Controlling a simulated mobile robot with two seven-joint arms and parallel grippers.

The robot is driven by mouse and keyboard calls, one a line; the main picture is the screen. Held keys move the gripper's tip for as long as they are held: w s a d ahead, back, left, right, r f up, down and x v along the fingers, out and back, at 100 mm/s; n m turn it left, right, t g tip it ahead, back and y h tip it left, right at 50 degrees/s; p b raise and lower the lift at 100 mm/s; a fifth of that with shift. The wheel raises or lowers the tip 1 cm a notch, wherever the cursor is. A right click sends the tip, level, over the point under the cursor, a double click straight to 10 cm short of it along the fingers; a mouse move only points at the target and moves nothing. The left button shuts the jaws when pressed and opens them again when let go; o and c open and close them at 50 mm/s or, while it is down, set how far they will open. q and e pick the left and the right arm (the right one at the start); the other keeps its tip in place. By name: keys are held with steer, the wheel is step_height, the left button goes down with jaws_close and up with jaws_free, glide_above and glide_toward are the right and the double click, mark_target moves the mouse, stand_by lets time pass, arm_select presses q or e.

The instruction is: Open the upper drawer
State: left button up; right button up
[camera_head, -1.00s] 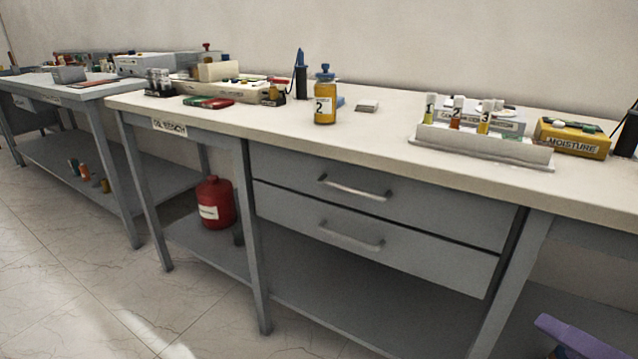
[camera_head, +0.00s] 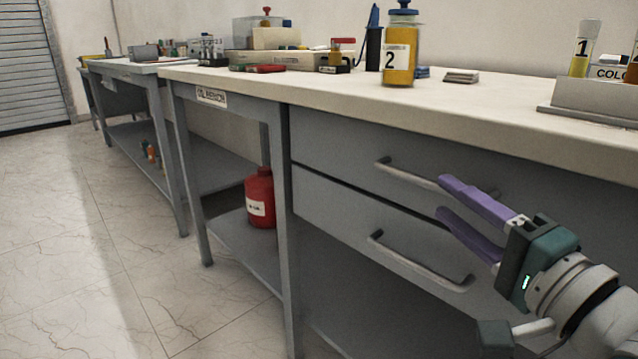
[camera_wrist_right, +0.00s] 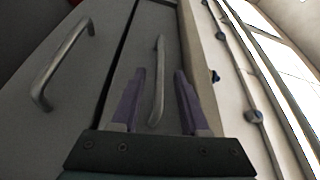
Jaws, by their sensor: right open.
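The upper drawer (camera_head: 335,143) is a grey front under the white bench top, and it looks shut. Its bar handle (camera_head: 405,172) runs behind my right gripper, whose fingers hide part of it. My right gripper (camera_head: 440,196) has purple fingers, open and empty, pointing at the drawer front. In the right wrist view the upper handle (camera_wrist_right: 158,85) lies between the two open fingers (camera_wrist_right: 155,95), nearer the left one; I see no clear contact. The lower drawer (camera_head: 325,210) with its handle (camera_head: 420,260) is also shut. My left gripper is not in view.
The bench top (camera_head: 475,103) overhangs just above the drawer. On it stand an amber bottle labelled 2 (camera_head: 399,60) and a tube rack (camera_head: 595,100). A red container (camera_head: 260,200) sits on the shelf at left. The floor (camera_head: 110,260) in front is clear.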

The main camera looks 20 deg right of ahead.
mark_target(434, 189)
steer(key=w, duration=0.4)
steer(key=w+b, duration=0.1)
steer(key=shift+w+d+r, duration=0.1)
steer(key=shift+w+r, duration=0.15)
steer(key=shift+w, duration=0.15)
jaws_close()
stand_by(1.0)
